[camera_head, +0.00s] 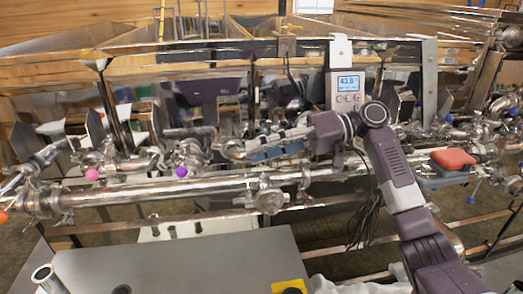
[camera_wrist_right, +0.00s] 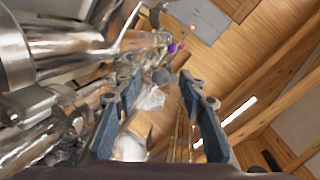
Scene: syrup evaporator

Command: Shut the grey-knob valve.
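The grey knob (camera_wrist_right: 161,76) shows in the right wrist view as a small round grey shape, beyond or between the tips of my right gripper (camera_wrist_right: 160,86). The two fingers are apart with a clear gap, and I see no contact with the knob. In the head view my right gripper (camera_head: 238,148) reaches left along the steel pipework, just right of the purple knob (camera_head: 181,172). The grey knob cannot be made out clearly there among the shiny fittings and the gripper. My left gripper is not in view.
A pink knob (camera_head: 92,175) and an orange knob (camera_head: 3,216) sit farther left on the pipework. A digital display (camera_head: 347,91) stands above my right wrist. A red-topped item (camera_head: 453,159) lies at right. A grey table (camera_head: 190,265) is in front.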

